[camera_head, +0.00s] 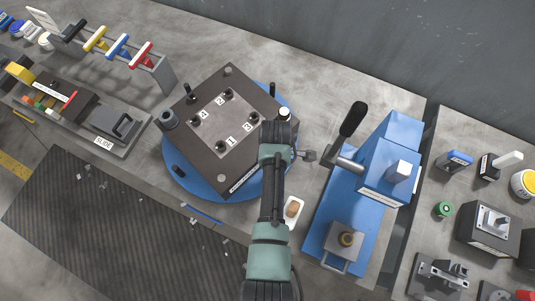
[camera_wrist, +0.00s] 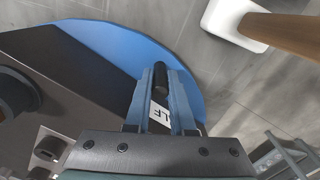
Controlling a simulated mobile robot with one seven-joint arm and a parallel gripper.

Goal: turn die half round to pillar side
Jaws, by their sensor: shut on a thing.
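The die half (camera_head: 222,160) is a dark square block with a lighter grey numbered plate on top. It lies on a round blue turntable (camera_head: 180,187), its sides slanted in the head view. My gripper (camera_wrist: 166,75) is at the right side of the block, low by the turntable. It is shut on a black peg (camera_wrist: 161,77), which shows between the fingers in the wrist view. A white label (camera_wrist: 158,114) is partly hidden by the fingers.
A blue lever press (camera_head: 385,165) stands close on the right. A small white tray (camera_head: 299,203) with a brown piece lies beside my arm. A slide fixture (camera_head: 113,127) and a rack of coloured handles (camera_head: 160,72) are at the left. A dark ribbed mat (camera_head: 100,225) lies at front left.

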